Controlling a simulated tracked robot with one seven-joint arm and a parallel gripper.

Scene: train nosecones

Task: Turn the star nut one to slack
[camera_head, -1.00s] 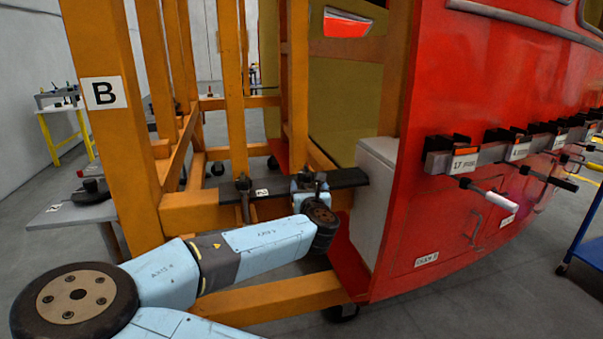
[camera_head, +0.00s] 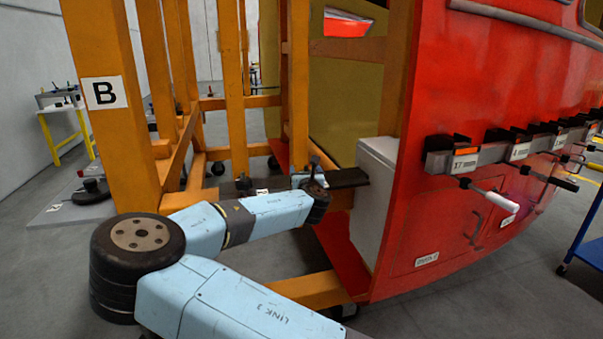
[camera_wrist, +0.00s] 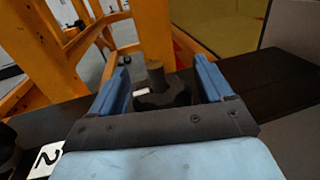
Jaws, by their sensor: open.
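In the wrist view, a dark star nut (camera_wrist: 168,94) with a stud rising from it sits on the dark bar (camera_wrist: 270,85). A small white mark shows on the nut's left side. My gripper (camera_wrist: 161,66) is open, with one blue finger on each side of the nut. I cannot tell whether the fingers touch it. No number for this nut is visible. A second dark nut is partly cut off at the left edge, near a white "2" label (camera_wrist: 45,160). In the head view my gripper (camera_head: 306,180) is at the bar's right part; my wrist hides most of the nut.
An orange frame post marked B (camera_head: 103,93) stands at the left. A light grey box (camera_head: 377,200) and the red nosecone (camera_head: 470,90) are close on the right of the bar. Tools hang on a rack (camera_head: 490,155) on the nosecone.

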